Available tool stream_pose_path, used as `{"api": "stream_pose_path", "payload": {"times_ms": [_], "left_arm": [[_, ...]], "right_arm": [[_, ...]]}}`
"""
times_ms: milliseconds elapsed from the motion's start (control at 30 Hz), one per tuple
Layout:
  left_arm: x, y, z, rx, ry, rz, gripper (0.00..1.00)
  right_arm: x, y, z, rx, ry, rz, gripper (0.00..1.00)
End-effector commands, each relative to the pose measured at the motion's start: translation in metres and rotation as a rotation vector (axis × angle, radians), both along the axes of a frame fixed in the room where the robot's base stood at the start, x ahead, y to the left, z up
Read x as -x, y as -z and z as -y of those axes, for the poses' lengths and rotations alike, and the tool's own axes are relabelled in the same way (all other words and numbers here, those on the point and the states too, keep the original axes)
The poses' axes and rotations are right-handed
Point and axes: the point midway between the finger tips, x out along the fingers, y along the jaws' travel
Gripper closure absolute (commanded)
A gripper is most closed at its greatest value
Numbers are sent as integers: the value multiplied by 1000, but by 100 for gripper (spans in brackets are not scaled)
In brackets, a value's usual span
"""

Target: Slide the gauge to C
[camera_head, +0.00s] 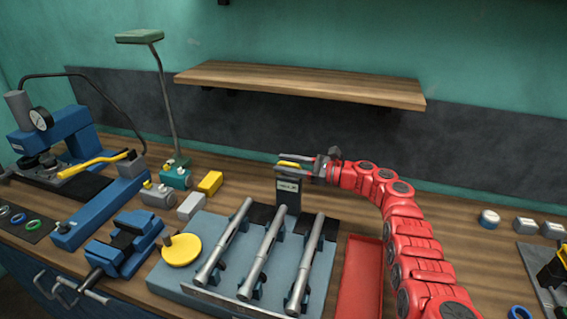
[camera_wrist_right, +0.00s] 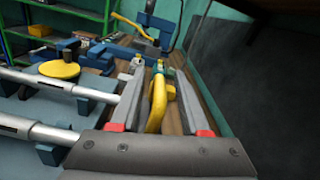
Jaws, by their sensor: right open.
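A dark upright block with a pale label (camera_head: 288,186), which looks like the gauge, stands behind the metal rods. It has a yellow top part (camera_head: 289,164). My right gripper (camera_head: 283,170) is at the top of this block, its fingers pointing left. In the right wrist view the yellow part (camera_wrist_right: 157,102) lies between the two open fingers (camera_wrist_right: 160,70), with visible gaps beside it. Three metal rods (camera_head: 228,240) lie side by side on a blue-grey fixture (camera_head: 171,273). The label is too small to read, and I cannot make out a C mark. My left gripper is out of view.
A red tray (camera_head: 361,277) lies right of the fixture, close to my right arm. A yellow disc (camera_head: 181,250), a blue vise (camera_head: 125,240) and small blocks (camera_head: 210,183) are at left. A wooden shelf (camera_head: 300,82) hangs above.

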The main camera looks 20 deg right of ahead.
Motion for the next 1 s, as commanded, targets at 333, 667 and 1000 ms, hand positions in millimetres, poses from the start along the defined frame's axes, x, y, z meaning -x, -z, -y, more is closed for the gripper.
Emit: {"api": "stream_pose_path", "payload": {"times_ms": [333, 667, 1000], "left_arm": [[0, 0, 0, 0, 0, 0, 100], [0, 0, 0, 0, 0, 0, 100], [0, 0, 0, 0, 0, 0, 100]], "right_arm": [[-5, 1, -7, -1, 1, -1, 54], [-4, 1, -6, -1, 1, -1, 100], [-5, 0, -6, 0, 3, 0, 100]]}}
